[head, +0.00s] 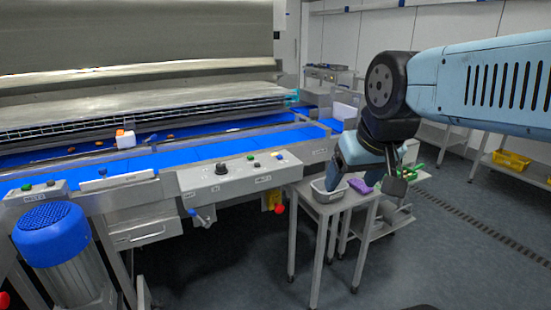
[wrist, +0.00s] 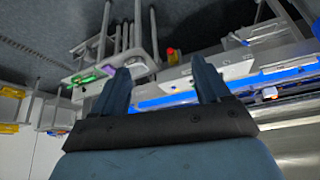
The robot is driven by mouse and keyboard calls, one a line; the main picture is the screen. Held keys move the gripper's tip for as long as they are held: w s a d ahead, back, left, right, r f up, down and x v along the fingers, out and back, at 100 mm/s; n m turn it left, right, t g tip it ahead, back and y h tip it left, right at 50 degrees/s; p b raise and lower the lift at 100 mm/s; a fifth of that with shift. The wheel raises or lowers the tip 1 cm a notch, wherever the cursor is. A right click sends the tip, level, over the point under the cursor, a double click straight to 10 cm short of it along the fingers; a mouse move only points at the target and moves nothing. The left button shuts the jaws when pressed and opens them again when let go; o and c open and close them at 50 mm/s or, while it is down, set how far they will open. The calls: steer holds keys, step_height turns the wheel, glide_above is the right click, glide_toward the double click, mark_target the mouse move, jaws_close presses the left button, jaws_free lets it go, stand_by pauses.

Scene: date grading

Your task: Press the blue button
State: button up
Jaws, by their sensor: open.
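The grey control box (head: 240,172) on the front of the conveyor machine carries a black knob (head: 221,168) and small green buttons (head: 250,157).
A grey table (head: 325,205) holds a grey tray (head: 326,192) and a purple item (head: 360,186). A blue-topped motor (head: 45,228) stands at the left.

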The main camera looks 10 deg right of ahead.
jaws_close()
stand_by(0.5)
stand_by(1.0)
